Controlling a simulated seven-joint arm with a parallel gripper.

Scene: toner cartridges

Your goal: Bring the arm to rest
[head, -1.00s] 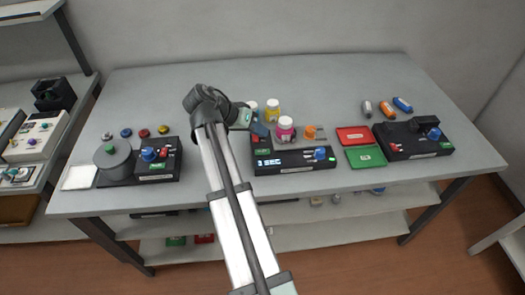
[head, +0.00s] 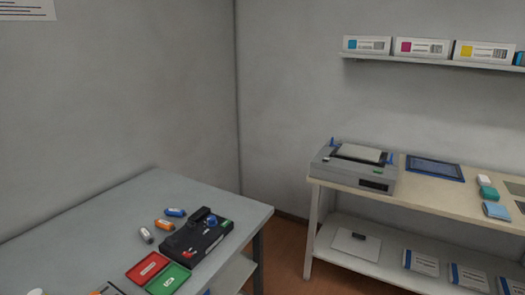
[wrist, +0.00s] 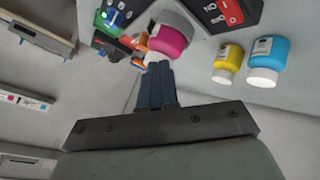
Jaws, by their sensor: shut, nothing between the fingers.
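My gripper (wrist: 157,70) shows in the wrist view with its dark blue fingers together and nothing between them. The wrist picture looks upside down, with the table along its top. A magenta bottle (wrist: 168,38) with a white cap appears just beyond the fingertips; I cannot tell how close it is. A yellow bottle (wrist: 229,60) and a cyan bottle (wrist: 267,56) appear to the right of the fingers, apart from them. My arm is not in the head view.
In the head view a grey table (head: 110,220) holds a black device (head: 196,234), a red tray (head: 147,268) and a green tray (head: 168,279). A grey printer-like machine (head: 345,172) stands on a bench at right. Boxes (head: 421,47) sit on a wall shelf above.

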